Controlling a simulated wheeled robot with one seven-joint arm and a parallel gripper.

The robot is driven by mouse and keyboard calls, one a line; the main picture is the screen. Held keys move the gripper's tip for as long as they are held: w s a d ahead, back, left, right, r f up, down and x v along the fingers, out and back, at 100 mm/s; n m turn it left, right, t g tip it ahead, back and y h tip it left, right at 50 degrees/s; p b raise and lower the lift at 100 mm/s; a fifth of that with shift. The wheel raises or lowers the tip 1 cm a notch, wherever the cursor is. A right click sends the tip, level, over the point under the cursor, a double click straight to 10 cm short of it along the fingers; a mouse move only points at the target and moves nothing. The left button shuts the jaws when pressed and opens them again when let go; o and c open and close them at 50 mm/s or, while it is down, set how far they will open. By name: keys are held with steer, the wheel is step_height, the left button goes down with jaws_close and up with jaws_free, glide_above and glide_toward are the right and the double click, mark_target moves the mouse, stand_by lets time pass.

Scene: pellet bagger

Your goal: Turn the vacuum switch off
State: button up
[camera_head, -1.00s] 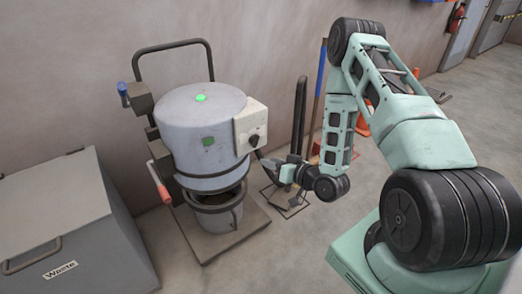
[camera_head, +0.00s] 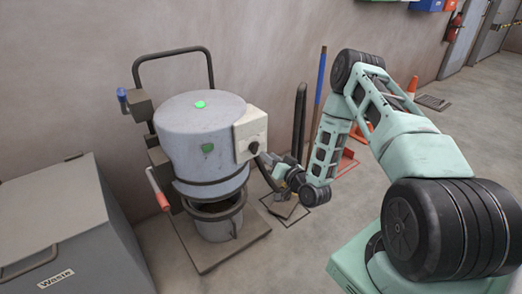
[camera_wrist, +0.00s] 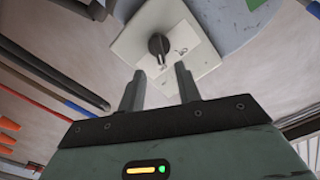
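The vacuum switch is a black rotary knob (camera_head: 254,147) on a pale square plate (camera_head: 245,127) on the side of the grey drum (camera_head: 195,165). In the wrist view the knob (camera_wrist: 159,46) sits on its plate (camera_wrist: 190,58), just beyond my fingertips and roughly centred between them. Small marks show on the plate beside the knob, too small to read. My gripper (camera_wrist: 158,75) is open, with its two fingers apart and nothing between them. In the head view my gripper (camera_head: 266,160) is close to the knob, on its lower right; its fingers are small there.
A green light (camera_head: 200,104) glows on the drum's lid and a green patch (camera_head: 207,148) shows on its front. A red-handled lever (camera_head: 158,188) is on the drum's left. A grey waste bin (camera_head: 70,225) stands at left. Poles (camera_head: 318,95) lean on the wall behind my arm.

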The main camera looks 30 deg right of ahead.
mark_target(258, 148)
steer(key=w, duration=0.5)
steer(key=shift+w+a, duration=0.15)
steer(key=shift+w, duration=0.2)
jaws_close()
